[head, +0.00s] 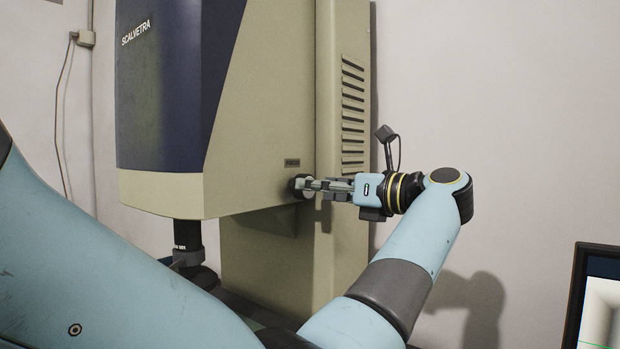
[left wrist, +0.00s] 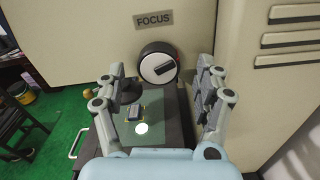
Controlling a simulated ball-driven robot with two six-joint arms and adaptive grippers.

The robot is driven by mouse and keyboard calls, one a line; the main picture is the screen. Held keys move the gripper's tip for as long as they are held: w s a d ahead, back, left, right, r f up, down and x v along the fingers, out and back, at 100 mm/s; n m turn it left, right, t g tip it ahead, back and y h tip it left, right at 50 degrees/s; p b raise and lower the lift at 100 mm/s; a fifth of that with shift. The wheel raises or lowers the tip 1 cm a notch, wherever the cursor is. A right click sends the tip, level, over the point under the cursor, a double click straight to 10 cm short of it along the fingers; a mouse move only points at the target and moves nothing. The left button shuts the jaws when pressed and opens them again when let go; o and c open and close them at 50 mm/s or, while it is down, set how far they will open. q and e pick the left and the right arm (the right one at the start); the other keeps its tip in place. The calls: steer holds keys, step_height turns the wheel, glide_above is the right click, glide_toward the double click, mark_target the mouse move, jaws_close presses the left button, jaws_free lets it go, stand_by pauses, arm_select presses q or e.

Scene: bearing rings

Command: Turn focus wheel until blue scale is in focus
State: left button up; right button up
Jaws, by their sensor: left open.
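The focus wheel (left wrist: 159,65) is a round black knob with a pale face and a dark raised bar, tilted slightly. It sits below the FOCUS label (left wrist: 153,19) on the beige machine. In the head view the wheel (head: 298,187) shows at the machine's lower side. My left gripper (head: 312,186) points at the wheel, its fingertips at or very near it. In the left wrist view the gripper (left wrist: 163,84) is open, one finger on each side of the wheel; contact is not clear. A monitor (head: 600,300) is cut off at right, showing a blurred grey picture; no blue scale is readable there.
The tall beige and navy machine (head: 262,120) stands against the wall. In the left wrist view a dark stage below holds a green plate (left wrist: 160,113), a small block (left wrist: 137,113) and a bright light spot. A vented panel (left wrist: 290,40) lies right of the wheel.

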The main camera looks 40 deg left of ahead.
arm_select(q)
steer(key=shift+s+a+p, duration=0.2)
steer(key=shift+a+p, duration=0.1)
steer(key=shift+a, duration=1.2)
steer(key=c, duration=1.2)
steer(key=shift+o, duration=0.2)
steer(key=shift+m, duration=0.4)
steer(key=m, duration=0.2)
steer(key=shift+m, duration=2.4)
